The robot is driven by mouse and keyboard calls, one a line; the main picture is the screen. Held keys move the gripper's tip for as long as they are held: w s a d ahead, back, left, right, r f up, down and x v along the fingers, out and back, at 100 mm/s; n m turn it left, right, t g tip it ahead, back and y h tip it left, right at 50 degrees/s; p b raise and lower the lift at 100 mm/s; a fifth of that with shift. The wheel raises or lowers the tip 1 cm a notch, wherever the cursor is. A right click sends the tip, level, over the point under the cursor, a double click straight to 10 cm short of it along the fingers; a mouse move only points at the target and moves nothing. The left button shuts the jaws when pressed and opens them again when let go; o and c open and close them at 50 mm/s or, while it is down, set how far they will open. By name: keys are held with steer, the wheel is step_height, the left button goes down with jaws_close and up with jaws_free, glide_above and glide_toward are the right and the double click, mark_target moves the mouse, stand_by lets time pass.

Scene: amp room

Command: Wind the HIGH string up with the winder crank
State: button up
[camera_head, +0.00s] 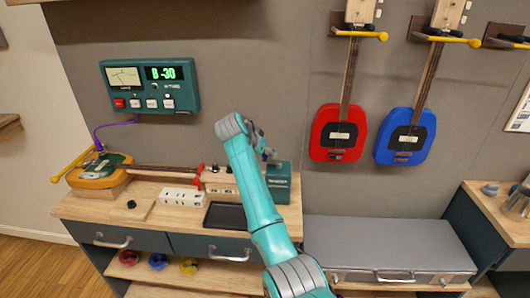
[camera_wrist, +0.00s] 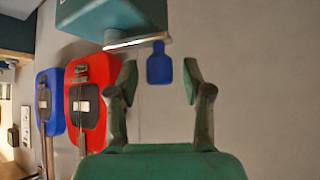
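The winder is a teal box (camera_head: 279,184) at the right end of the workbench; part of it shows at the top of the wrist view (camera_wrist: 120,14). Its crank has a grey arm (camera_wrist: 137,41) and a blue handle (camera_wrist: 159,66). My gripper (camera_wrist: 160,82) is open, with the blue handle between its fingertips and a gap on both sides. In the head view my gripper (camera_head: 261,147) is just above the box, partly hidden by my arm. A yellow-and-green instrument (camera_head: 100,172) lies on the bench, its neck pointing right. The tuner (camera_head: 151,88) reads "B -30".
A white block with sockets (camera_head: 183,196) and a black tray (camera_head: 225,216) sit on the bench front. Red (camera_head: 339,133) and blue (camera_head: 406,137) guitars hang on the wall at right.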

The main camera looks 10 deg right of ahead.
steer(key=v, duration=1.2)
steer(key=shift+f, duration=0.1)
